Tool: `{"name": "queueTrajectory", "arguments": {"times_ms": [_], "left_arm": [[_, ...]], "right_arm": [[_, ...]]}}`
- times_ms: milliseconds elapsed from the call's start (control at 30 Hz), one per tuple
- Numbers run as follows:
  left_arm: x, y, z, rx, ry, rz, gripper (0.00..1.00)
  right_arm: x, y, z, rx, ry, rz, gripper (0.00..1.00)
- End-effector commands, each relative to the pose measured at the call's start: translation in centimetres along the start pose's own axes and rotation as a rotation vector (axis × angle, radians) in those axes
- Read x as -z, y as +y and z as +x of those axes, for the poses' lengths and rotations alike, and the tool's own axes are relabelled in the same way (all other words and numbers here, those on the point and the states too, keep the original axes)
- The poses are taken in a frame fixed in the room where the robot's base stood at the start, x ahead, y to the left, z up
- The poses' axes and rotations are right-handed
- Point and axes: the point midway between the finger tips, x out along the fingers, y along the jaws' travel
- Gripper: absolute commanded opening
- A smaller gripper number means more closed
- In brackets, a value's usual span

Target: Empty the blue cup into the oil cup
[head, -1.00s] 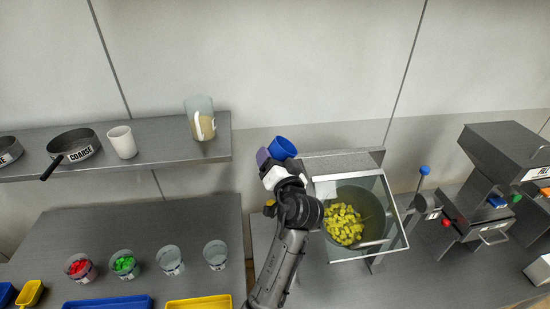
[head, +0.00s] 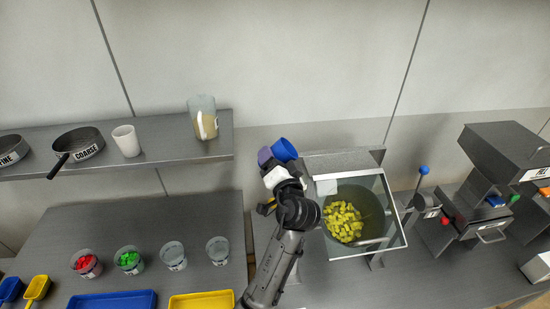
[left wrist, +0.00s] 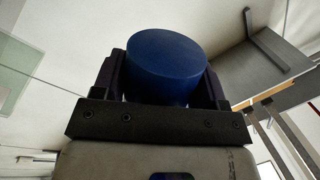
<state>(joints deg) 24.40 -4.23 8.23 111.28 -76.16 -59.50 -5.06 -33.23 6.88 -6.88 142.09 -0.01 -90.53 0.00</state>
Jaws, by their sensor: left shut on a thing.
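The blue cup (head: 284,149) is held by my left gripper (head: 268,162) in front of the back wall, right of the shelf. It looks tilted in the head view. In the left wrist view the blue cup (left wrist: 166,66) sits between the two dark fingers, with a closed round face toward the camera. Its contents cannot be seen. Several clear cups stand in a row on the lower left table: one with red pieces (head: 87,264), one with green pieces (head: 129,260), and others (head: 173,256) (head: 218,251) that look empty or clear. I cannot read which is the oil cup. My right gripper is not in view.
A glass-lidded hood covers a bowl of yellow pieces (head: 344,222) just right of my left arm. The shelf (head: 165,140) holds a jug (head: 203,118), a white cup (head: 126,141) and a sieve pan (head: 79,148). Trays (head: 112,300) line the table front; machines (head: 505,160) stand right.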

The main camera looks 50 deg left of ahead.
Motion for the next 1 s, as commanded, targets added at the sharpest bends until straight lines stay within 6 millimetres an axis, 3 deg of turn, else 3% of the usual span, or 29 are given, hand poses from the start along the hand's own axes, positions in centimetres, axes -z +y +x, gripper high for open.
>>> {"name": "queueTrajectory", "arguments": {"times_ms": [1000], "left_arm": [[-0.1, -0.1, 0.0, 0.011, 0.042, 0.208, 0.4]], "right_arm": [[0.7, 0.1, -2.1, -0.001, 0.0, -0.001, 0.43]]}}
